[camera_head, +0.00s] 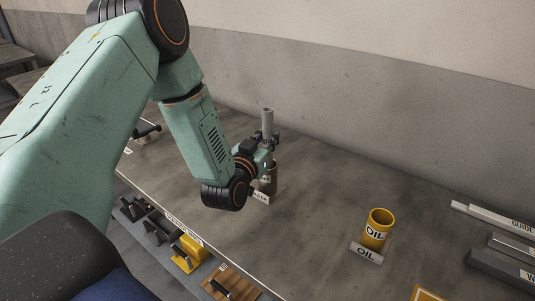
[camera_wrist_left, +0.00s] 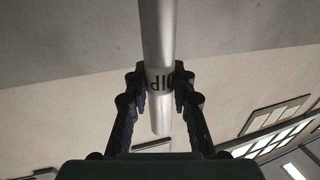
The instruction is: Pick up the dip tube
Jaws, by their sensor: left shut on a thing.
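The dip tube (camera_head: 267,122) is a grey, upright tube in the middle of the head view. My left gripper (camera_head: 267,142) is shut around it, with the tube's upper end standing clear above the fingers. In the left wrist view the dip tube (camera_wrist_left: 158,30) runs between both fingers of the left gripper (camera_wrist_left: 160,82), which press its lettered band from either side. A dark cylindrical holder (camera_head: 271,180) stands directly below the gripper, behind a small white label. The arm hides part of it, and I cannot tell whether the tube's lower end is inside. My right gripper is not in view.
A yellow OIL cup (camera_head: 378,229) stands to the right with an OIL plate (camera_head: 366,253) before it. Long grey bars lie at the far right. Black and yellow fixtures (camera_head: 188,252) line the front edge. The grey tabletop (camera_head: 320,190) between holder and cup is clear.

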